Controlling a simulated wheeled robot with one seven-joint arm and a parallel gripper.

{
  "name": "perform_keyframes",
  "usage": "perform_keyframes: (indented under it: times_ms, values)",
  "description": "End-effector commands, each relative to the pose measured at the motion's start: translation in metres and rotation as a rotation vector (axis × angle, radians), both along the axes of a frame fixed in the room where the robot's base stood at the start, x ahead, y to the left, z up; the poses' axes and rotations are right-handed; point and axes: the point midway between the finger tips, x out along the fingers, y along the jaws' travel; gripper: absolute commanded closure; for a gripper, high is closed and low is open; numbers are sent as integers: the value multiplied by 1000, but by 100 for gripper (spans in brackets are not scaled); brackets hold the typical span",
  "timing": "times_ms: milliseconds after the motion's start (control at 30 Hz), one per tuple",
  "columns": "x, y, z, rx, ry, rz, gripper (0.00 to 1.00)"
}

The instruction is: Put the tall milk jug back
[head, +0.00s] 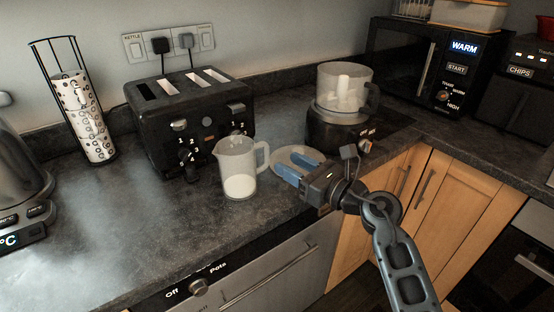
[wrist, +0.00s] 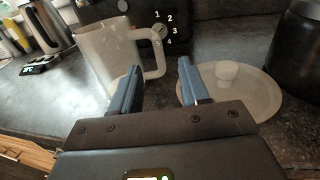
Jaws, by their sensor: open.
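The tall milk jug (head: 237,168) is a clear jug with white milk at its bottom. It stands upright on the dark counter in front of the toaster, its handle towards the right. In the wrist view the jug (wrist: 108,52) is ahead and to the left, with its handle (wrist: 155,55) just beyond my fingers. My gripper (head: 286,171) is open and empty, with blue fingers pointing left towards the handle. It also shows in the wrist view (wrist: 158,85). In the wrist view, the left finger overlaps the jug's lower part; I cannot tell whether they touch.
A round clear lid (head: 296,157) lies on the counter behind my fingers. A black toaster (head: 190,115) stands behind the jug, and a food processor (head: 338,105) stands to the right. A kettle (head: 20,165) is at the far left. The counter left of the jug is clear.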

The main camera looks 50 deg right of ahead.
Motion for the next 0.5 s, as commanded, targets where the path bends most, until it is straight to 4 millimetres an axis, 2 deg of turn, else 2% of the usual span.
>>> perform_keyframes:
  times_ms: [200,433,500]
  values:
    - [-20,1,-1,1,0,0,55]
    - [-22,2,0,4,-1,2,55]
    - [-24,10,-1,38,-11,13,55]
